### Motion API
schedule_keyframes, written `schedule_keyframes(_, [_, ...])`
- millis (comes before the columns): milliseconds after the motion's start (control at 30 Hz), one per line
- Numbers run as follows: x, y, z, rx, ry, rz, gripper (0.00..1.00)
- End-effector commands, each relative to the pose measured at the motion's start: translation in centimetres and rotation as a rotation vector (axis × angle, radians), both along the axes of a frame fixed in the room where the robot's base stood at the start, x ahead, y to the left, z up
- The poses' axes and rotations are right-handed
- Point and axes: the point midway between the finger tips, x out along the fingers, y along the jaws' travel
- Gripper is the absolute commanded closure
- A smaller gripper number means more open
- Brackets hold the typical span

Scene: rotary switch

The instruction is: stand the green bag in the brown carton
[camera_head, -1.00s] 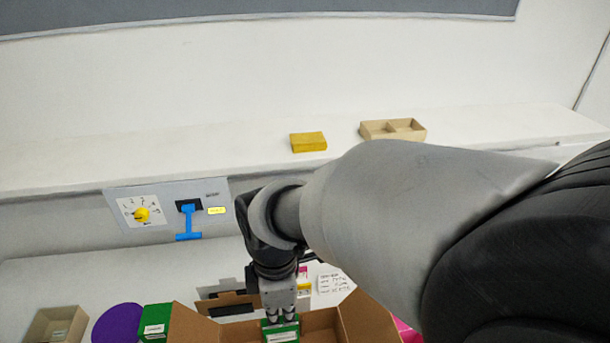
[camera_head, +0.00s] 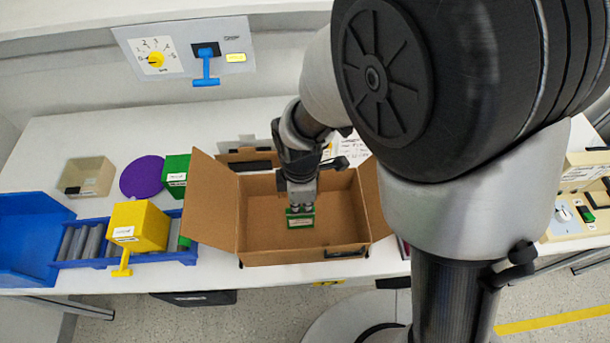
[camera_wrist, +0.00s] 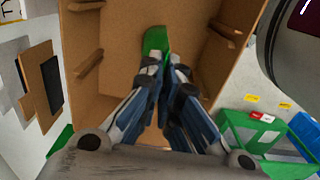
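The brown carton (camera_head: 228,218) stands open on the white table, its flaps spread. It also shows in the wrist view (camera_wrist: 112,60). The green bag (camera_head: 300,221), with a white label, is inside the carton near its middle and looks roughly upright. Only a small green part of it (camera_wrist: 155,40) shows beyond the fingertips in the wrist view. My gripper (camera_head: 300,207) points down into the carton with its fingers close together at the bag's top and looks shut on it. Whether the bag touches the carton floor is hard to tell.
Left of the carton are a green box (camera_head: 175,168), a yellow box (camera_head: 139,226), a blue tray (camera_head: 101,262) with grey cylinders, a purple disc (camera_head: 142,177) and a beige bin (camera_head: 104,173). A wall panel with a yellow knob and blue lever (camera_head: 206,66) is behind.

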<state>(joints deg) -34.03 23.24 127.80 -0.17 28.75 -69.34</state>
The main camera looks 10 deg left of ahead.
Motion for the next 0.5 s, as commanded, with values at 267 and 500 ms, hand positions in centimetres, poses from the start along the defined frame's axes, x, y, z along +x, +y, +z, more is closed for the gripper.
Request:
schedule_keyframes(267, [0.01,0.00,-1.45,0.000,-0.001,0.000,1.00])
schedule_keyframes(500, [0.00,0.00,-1.81,0.000,0.000,0.000,0.95])
